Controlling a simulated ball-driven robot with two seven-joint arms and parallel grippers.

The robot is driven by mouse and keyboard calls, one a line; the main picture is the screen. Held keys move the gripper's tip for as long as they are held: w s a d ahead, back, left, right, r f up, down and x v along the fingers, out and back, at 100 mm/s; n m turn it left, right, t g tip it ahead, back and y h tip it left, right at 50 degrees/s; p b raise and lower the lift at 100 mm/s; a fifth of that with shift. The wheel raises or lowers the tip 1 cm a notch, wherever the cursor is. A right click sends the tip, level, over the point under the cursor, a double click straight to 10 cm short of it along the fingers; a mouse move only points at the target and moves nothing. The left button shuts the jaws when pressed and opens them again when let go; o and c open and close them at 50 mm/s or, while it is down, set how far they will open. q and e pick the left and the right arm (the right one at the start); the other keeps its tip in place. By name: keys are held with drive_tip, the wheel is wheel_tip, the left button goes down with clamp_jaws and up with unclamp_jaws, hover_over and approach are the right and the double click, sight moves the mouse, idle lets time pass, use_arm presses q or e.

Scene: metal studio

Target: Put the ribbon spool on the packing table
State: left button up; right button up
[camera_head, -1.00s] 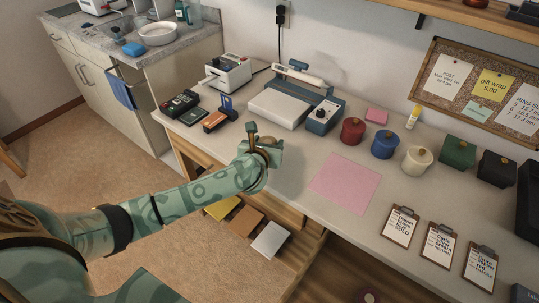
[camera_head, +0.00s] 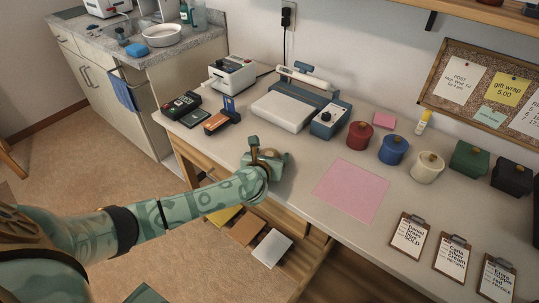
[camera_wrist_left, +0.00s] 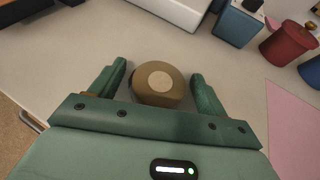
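A round brown spool (camera_wrist_left: 158,84) with a pale disc in its centre shows in the left wrist view and appears to be the ribbon spool. It seems to be on the grey tabletop (camera_head: 298,200). My left gripper (camera_wrist_left: 158,82) is open, with one finger on each side of the spool and a narrow gap at both sides. In the head view my left gripper (camera_head: 268,158) is low over the table near its front edge and largely hides the spool. My right gripper is not in view.
Behind the gripper stands a white scale (camera_head: 285,108). Clipboards (camera_head: 408,235) lie at the front right.

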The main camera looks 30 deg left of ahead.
use_arm(q)
drive_tip(key=shift+r, duration=0.1)
drive_tip(key=shift+r, duration=0.25)
drive_tip(key=p+v, duration=0.4)
drive_tip(key=v, duration=0.8)
drive_tip(key=shift+f+p, duration=0.2)
drive_tip(key=shift+p, duration=0.1)
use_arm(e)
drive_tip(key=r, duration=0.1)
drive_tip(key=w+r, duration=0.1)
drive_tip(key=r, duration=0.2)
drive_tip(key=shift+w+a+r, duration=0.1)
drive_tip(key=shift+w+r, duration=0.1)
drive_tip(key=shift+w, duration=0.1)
